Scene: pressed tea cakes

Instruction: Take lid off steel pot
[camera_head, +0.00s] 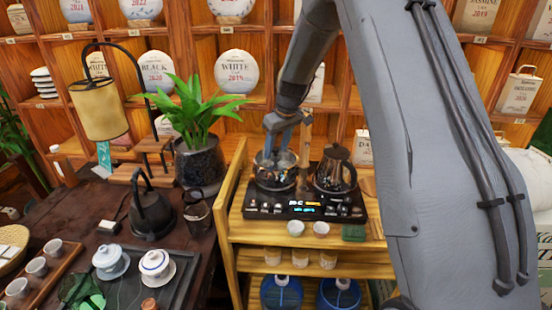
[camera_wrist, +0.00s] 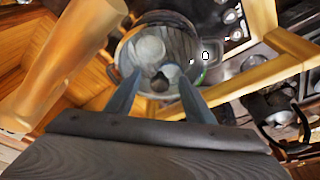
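The steel pot (camera_head: 275,179) stands on the left side of a black electric stove panel (camera_head: 290,210) on a wooden cart. In the wrist view its round, shiny top (camera_wrist: 178,45) lies beyond my fingertips, with pale round shapes that may be reflections. I cannot clearly tell the lid from the pot. My gripper (camera_head: 277,150) points down right over the pot's top. In the wrist view my gripper (camera_wrist: 158,85) has its fingers spread, with a gap between the tips. A small dark shape shows in that gap; I cannot tell whether it is the lid's knob.
A dark glass kettle (camera_head: 336,172) stands close to the pot's right. White cups (camera_head: 296,227) and a green box (camera_head: 354,232) are in front of the panel. A potted plant (camera_head: 198,160) stands to the left. Shelves with tea cakes are behind.

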